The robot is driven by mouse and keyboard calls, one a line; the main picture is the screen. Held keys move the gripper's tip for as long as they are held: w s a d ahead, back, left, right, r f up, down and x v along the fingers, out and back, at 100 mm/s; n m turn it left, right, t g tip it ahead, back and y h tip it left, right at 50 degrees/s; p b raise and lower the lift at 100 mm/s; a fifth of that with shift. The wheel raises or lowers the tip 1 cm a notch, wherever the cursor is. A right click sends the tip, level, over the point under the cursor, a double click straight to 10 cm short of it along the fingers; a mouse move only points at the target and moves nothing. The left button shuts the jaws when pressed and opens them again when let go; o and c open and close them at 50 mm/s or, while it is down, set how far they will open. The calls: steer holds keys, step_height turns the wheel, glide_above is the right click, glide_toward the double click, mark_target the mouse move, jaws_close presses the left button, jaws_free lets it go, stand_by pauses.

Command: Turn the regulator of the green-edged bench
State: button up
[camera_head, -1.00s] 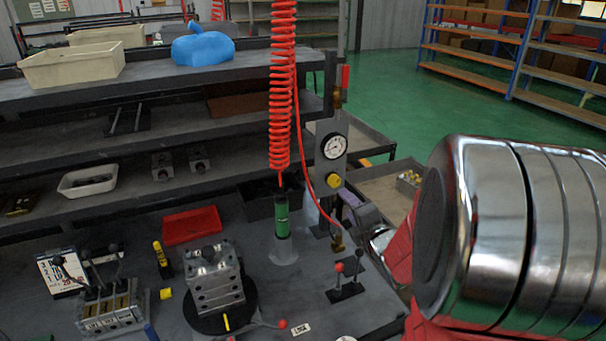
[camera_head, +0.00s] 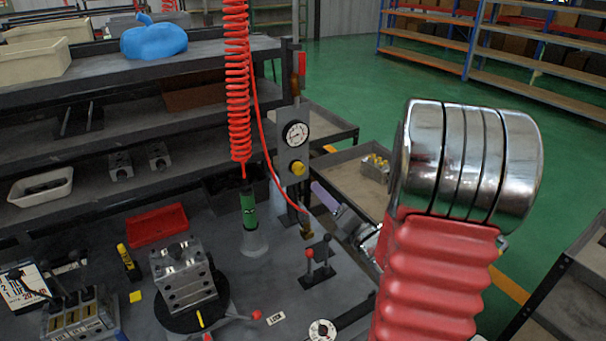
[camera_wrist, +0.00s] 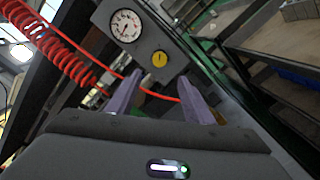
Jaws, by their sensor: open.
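A grey upright panel (camera_head: 293,140) on the bench (camera_head: 260,290) carries a round white gauge (camera_head: 296,134) and a yellow regulator knob (camera_head: 298,168) below it. In the wrist view the knob (camera_wrist: 160,59) shows beyond and between the purple fingers, with the gauge (camera_wrist: 126,26) to its upper left. My gripper (camera_wrist: 162,84) is open and empty, pointing toward the panel, apart from the knob. In the head view one purple finger of my gripper (camera_head: 324,197) shows right of and below the knob; my arm hides the rest. I cannot make out a green edge on the bench.
A red coiled hose (camera_head: 238,90) hangs left of the panel, and a thin red hose crosses near the fingers in the wrist view. Small levers (camera_head: 318,262) stand below the panel. A clamped metal block (camera_head: 183,275) and red tray (camera_head: 156,226) sit left. Green floor lies behind.

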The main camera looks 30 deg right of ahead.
mark_target(300, 171)
steer(key=w, duration=0.8)
steer(key=w+d, duration=0.1)
steer(key=w, duration=0.4)
steer(key=shift+c, duration=0.4)
steer(key=c, duration=0.9)
steer(key=shift+d, duration=0.2)
steer(key=shift+c, duration=0.3)
steer(key=shift+a, duration=0.1)
